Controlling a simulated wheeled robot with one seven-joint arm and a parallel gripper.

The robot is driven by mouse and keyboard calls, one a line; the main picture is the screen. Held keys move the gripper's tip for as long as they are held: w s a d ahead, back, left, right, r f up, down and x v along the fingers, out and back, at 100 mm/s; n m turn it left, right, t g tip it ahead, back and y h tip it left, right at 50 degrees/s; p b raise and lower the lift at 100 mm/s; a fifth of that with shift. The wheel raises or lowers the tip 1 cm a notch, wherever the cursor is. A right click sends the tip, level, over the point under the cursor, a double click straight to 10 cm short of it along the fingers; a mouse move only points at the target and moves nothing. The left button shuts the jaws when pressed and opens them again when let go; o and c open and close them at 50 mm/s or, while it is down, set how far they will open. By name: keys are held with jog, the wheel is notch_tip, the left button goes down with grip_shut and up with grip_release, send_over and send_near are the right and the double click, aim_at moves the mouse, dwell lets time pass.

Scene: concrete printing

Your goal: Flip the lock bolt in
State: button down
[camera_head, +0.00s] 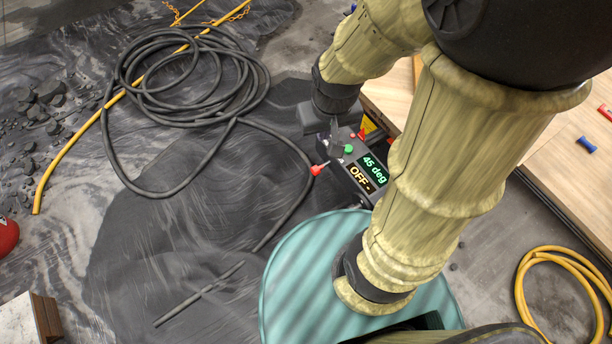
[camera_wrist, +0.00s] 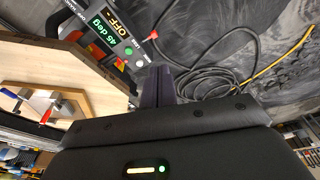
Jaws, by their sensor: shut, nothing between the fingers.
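A dark control box (camera_head: 362,170) shows "45 deg" in green and "OFF" in amber. It also shows in the wrist view (camera_wrist: 97,30), at the upper left. A red-tipped lever (camera_head: 317,169) sticks out from its left side, and the red tip appears in the wrist view (camera_wrist: 153,35). I cannot tell whether this lever is the lock bolt. Green and red buttons sit on the box's near-gripper end. My gripper (camera_head: 330,136) is at that end of the box, shut and empty. Its dark fingers (camera_wrist: 158,82) point toward the box's end; contact cannot be told.
A coiled black hose (camera_head: 185,75) lies on the dark floor at the left. A teal drum (camera_head: 300,280) stands in front of the box, partly under my arm. A wooden table (camera_head: 570,150) with clamps is at the right. A yellow hose (camera_head: 560,262) lies at the lower right.

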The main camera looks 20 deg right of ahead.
aim_at(313, 172)
jog(key=w+a+f+n+g+h+b, duration=0.3)
jog(key=f+n+b, duration=0.45)
jog(key=f, duration=0.75)
jog(key=w+a+f+n+g+h+b, duration=0.15)
jog(key=f+n+h+b, duration=0.35)
jog(key=f+b, duration=0.8)
jog(key=w+a+f+n+t+h+b, duration=0.2)
jog(key=a+f+n+t+h+b, duration=0.2)
jog(key=f, duration=0.5)
jog(key=w+a+f+n+t+h+b, duration=0.3)
jog(key=a+f+n+h+b, duration=0.2)
jog(key=f, duration=0.4)
jog(key=shift+w+t+b, duration=0.3)
jog(key=shift+t+b, duration=0.05)
jog(key=shift+b, duration=0.35)
jog(key=b+x, duration=0.2)
jog(key=x, duration=1.2)
